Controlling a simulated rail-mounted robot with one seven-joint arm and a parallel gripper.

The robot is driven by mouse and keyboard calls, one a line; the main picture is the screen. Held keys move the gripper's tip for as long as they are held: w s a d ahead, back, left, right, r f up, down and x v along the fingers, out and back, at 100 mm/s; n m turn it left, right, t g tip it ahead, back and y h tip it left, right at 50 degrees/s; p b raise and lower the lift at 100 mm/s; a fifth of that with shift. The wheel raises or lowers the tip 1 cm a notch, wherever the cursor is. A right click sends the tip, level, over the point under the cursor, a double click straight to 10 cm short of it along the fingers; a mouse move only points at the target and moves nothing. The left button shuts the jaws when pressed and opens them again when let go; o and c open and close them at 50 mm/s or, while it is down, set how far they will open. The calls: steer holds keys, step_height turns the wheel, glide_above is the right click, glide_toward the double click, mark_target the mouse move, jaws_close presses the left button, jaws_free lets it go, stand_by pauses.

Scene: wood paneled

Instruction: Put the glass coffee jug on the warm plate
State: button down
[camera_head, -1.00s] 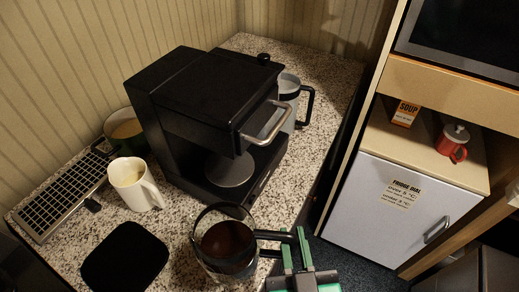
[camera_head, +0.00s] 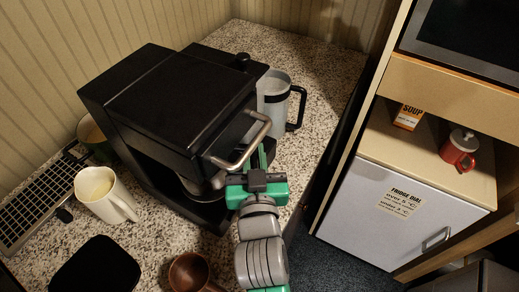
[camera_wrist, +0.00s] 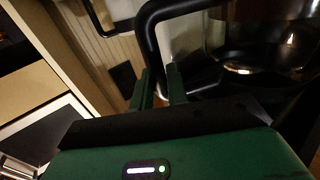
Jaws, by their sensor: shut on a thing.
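The glass coffee jug (camera_wrist: 265,45) shows in the wrist view as dark clear glass with a shiny band, at the upper right. Its black handle (camera_wrist: 150,35) runs down between my fingers. My gripper (camera_wrist: 158,75) is shut on that handle; in the head view my gripper (camera_head: 257,160) is at the front right of the black coffee machine (camera_head: 175,95). There the jug is mostly hidden behind the machine's head and metal handle. A grey rounded edge (camera_head: 190,186) shows under the head; I cannot tell whether it is warm plate or jug. Jug-to-plate contact is not visible.
The machine's metal bar handle (camera_head: 240,150) juts out close to my gripper. A white pitcher (camera_head: 100,195), a brown cup (camera_head: 190,272) and a black pad (camera_head: 95,265) are on the speckled counter.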

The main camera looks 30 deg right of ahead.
steer(key=shift+x, duration=0.85)
step_height(320, 180, down, 4)
steer(key=b, duration=0.3)
steer(key=shift+r, duration=0.25)
steer(key=c, duration=1.8)
jaws_free()
steer(key=o, duration=0.4)
